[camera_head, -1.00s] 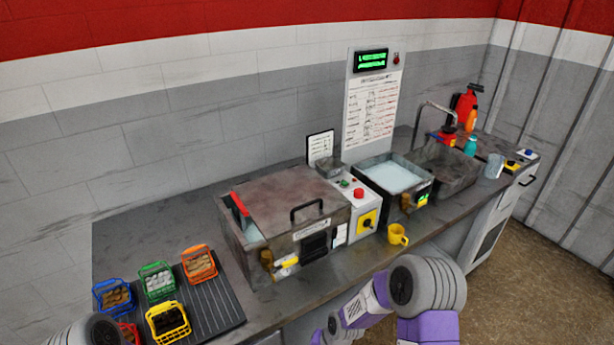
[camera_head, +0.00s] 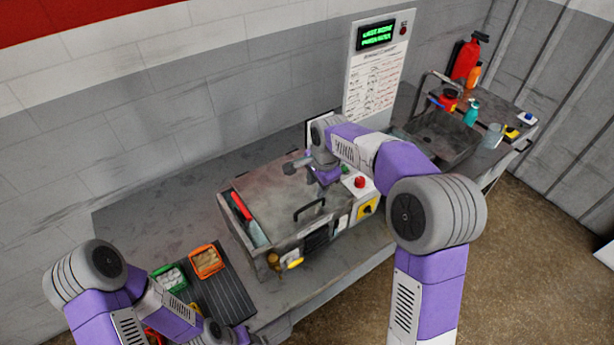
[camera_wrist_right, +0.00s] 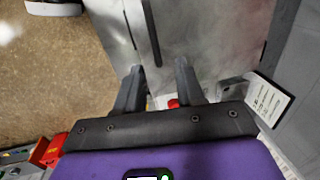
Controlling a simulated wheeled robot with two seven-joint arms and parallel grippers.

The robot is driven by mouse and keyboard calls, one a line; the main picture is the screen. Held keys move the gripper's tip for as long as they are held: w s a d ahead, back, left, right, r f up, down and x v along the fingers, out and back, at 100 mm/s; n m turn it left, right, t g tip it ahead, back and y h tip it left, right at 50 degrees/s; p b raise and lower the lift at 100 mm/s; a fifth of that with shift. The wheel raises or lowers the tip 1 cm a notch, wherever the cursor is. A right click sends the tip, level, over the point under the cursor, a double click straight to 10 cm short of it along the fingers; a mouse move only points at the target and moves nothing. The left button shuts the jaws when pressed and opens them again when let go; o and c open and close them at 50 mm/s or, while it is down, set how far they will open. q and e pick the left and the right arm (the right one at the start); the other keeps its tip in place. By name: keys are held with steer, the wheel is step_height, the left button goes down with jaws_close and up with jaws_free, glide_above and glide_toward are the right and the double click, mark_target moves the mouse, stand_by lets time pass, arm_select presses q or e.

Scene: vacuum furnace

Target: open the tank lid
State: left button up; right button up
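The tank (camera_head: 262,262) is a grey metal box on the bench, its flat brownish-grey lid (camera_head: 270,195) lying shut. A black bar handle (camera_head: 309,208) stands near the lid's front edge. My right gripper (camera_head: 291,167) is above the back part of the lid, behind the handle, with nothing between its fingers. In the right wrist view its two fingers (camera_wrist_right: 160,78) are apart, and a dark bar, apparently the handle (camera_wrist_right: 150,32), lies beyond them, not touching. My left arm shows at the lower left; its gripper is out of the picture.
A control box with a red button (camera_head: 360,182) stands right of the tank. A red-handled tool (camera_head: 241,205) lies at the tank's left. A sink (camera_head: 440,137) is further right.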

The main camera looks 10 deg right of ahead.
mark_target(313, 203)
steer(key=shift+w+a+f+p, duration=0.1)
steer(key=shift+a+f+p, duration=0.1)
steer(key=shift+f, duration=1.5)
steer(key=shift+a+f+p, duration=0.1)
steer(key=shift+f+p, duration=0.05)
steer(key=shift+f, duration=1.5)
jaws_close()
